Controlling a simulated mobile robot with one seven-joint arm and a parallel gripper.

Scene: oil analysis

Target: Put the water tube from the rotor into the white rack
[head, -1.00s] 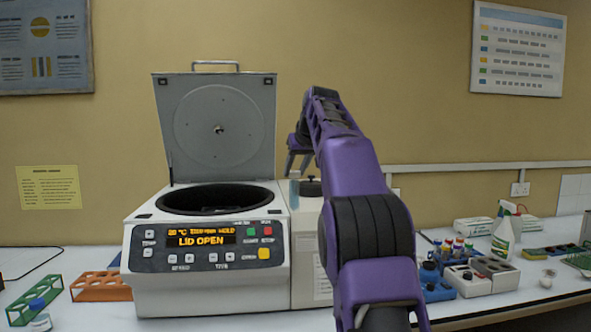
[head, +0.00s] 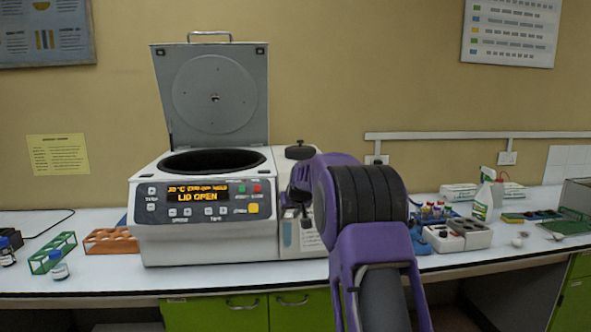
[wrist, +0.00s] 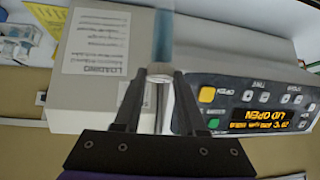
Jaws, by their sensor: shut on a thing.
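My gripper (head: 291,213) is shut on the water tube (head: 287,234), in front of the narrow unit at the centrifuge's right side. The tube is clear with pale blue liquid and hangs roughly upright. In the wrist view the tube (wrist: 163,38) sits between the fingertips of my gripper (wrist: 160,76). The centrifuge (head: 205,240) has its lid (head: 213,95) up, and its display reads LID OPEN. The rotor is hidden inside the bowl. A small white block with dark holes, apparently the white rack (head: 443,243), stands on the bench right of my arm, partly beside a grey block.
A blue rack (head: 421,245) with capped tubes nearby and a grey block (head: 473,236) flank the white one. A spray bottle (head: 484,203) stands behind. Green (head: 53,254) and orange (head: 110,240) racks are at left. The bench front (head: 300,276) is clear.

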